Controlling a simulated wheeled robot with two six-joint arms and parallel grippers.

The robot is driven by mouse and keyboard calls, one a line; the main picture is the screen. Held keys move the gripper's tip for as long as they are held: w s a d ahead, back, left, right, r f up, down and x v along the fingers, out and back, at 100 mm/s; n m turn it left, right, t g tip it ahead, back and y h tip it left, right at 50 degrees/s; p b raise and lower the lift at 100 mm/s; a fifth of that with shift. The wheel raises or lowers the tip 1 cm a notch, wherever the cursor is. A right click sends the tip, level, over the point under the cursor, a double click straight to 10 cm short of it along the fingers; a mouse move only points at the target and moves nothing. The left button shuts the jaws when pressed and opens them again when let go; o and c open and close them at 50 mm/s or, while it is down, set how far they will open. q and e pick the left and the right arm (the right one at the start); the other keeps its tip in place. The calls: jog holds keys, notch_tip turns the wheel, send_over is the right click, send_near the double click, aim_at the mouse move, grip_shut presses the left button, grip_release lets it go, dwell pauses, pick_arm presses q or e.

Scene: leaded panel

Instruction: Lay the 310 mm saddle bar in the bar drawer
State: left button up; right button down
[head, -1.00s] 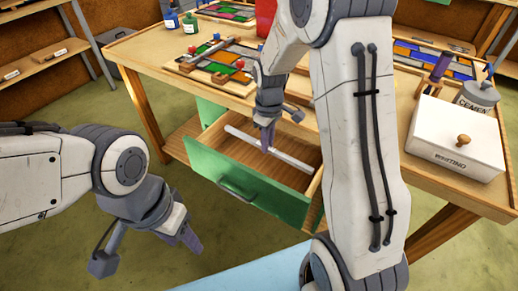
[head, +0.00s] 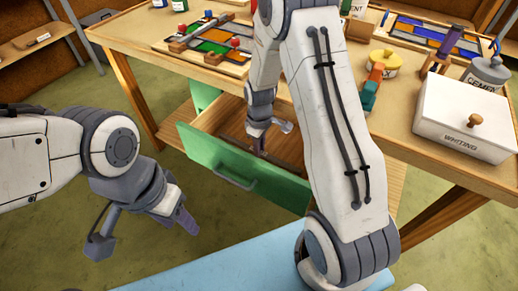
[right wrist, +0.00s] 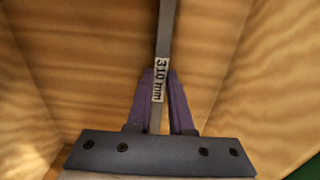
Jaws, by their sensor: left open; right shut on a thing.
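The 310 mm saddle bar (right wrist: 164,30) is a thin grey bar with a "310 mm" label, seen in the right wrist view. My right gripper (right wrist: 160,75) is shut on it at the label, with purple fingers on both sides. In the head view, my right gripper (head: 259,150) reaches down inside the open bar drawer (head: 240,178), which has a green front. The bar is low between the wooden drawer walls; I cannot tell whether it touches the floor. My arm hides part of the drawer. My left gripper (head: 187,218) is open and empty, left of the drawer.
The wooden workbench (head: 130,40) above the drawer holds a leaded panel (head: 210,45), a white whiting box (head: 463,115), a cement can (head: 487,75) and a yellow pot (head: 383,63). The floor left of the drawer is clear.

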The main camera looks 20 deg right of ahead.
jog(key=shift+f, duration=0.15)
jog(key=c, duration=0.8)
grip_release()
jog(key=shift+r, duration=0.2)
notch_tip(320, 180, up, 11)
jog(key=p, duration=0.2)
jog(key=s+a+r, duration=0.3)
jog(key=a+r, duration=0.1)
jog(key=a, duration=0.2)
jog(key=s+a+r, duration=0.2)
jog(key=s+a, duration=0.1)
jog(key=s, duration=0.4)
jog(key=s+a+r, duration=0.2)
jog(key=s+a, duration=0.1)
jog(key=s, duration=0.4)
jog(key=s+a+r+y, duration=0.1)
jog(key=s+a+r, duration=0.1)
jog(key=s, duration=0.5)
jog(key=shift+s+a+r, duration=0.2)
jog(key=shift+s+a, duration=0.1)
jog(key=shift+a, duration=0.4)
